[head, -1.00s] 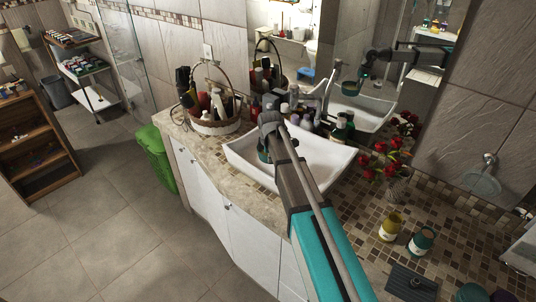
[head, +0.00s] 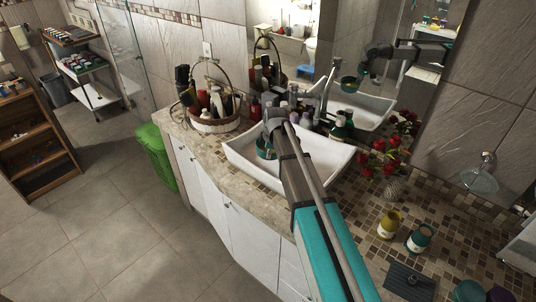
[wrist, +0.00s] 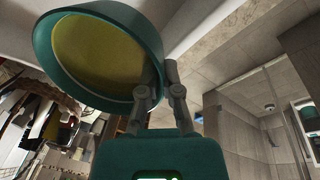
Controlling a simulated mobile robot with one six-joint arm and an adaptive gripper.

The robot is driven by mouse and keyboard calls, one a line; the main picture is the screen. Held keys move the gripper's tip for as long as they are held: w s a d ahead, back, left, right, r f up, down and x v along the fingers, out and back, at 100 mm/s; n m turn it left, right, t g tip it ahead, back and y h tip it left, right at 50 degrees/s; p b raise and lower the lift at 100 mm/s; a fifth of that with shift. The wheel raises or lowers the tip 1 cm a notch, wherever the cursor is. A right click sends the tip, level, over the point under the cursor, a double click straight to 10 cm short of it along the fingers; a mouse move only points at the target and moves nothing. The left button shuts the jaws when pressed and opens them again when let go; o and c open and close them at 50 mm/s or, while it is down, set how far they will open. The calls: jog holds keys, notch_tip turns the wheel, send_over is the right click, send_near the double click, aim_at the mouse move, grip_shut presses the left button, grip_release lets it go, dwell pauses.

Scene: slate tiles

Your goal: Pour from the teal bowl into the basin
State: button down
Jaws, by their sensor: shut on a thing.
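The teal bowl (head: 264,149) is in my gripper (head: 272,130), above the left part of the white rectangular basin (head: 325,160). In the wrist view the bowl (wrist: 157,50) is large and close, with a yellow-olive round face inside its teal rim. My gripper (wrist: 159,88) is shut on the bowl's wall at the rim. The bowl looks tilted in the wrist view, but I cannot tell how far. My arm hides part of the basin's interior, and no falling contents show.
A basket of bottles (head: 214,112) stands left of the basin. Small bottles (head: 341,126) and the tap line its back. Red flowers (head: 378,160), a yellow jar (head: 389,224) and a teal jar (head: 420,238) stand to the right. A mirror is behind.

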jog(key=shift+d+r+y+p, duration=0.2)
jog(key=shift+r+y+p, duration=0.2)
jog(key=shift+r+y, duration=0.9)
jog(key=shift+d+r+m+y+b, duration=0.1)
jog(key=shift+d+r+y+b, duration=0.1)
jog(key=shift+y, duration=0.45)
jog(key=shift+d+r+m+y+b, duration=0.15)
jog(key=shift+y+b, duration=0.1)
jog(key=shift+y, duration=0.45)
jog(key=shift+d+r+m+y+b, duration=0.1)
jog(key=shift+d+r+y+b, duration=0.1)
jog(key=shift+y, duration=0.45)
jog(key=shift+d+r+y+b, duration=0.2)
jog(key=shift+d+y+b, duration=0.1)
jog(key=shift+y+b, duration=0.4)
jog(key=shift+d+r+y+b, duration=0.15)
jog(key=shift+d+y+b, duration=0.1)
jog(key=shift+y+b, duration=0.4)
jog(key=shift+d+y, duration=0.1)
jog(key=shift+y, duration=0.25)
jog(key=shift+w+d+r+m+y+b, duration=0.15)
jog(key=shift+d+y+b, duration=0.6)
jog(key=shift+b, duration=0.75)
jog(key=shift+s+d+f+m+y+b, duration=0.1)
jog(key=shift+d+m+y+b, duration=0.15)
jog(key=shift+y+b, duration=1.05)
jog(key=shift+r+h, duration=0.2)
jog(key=shift+h, duration=0.05)
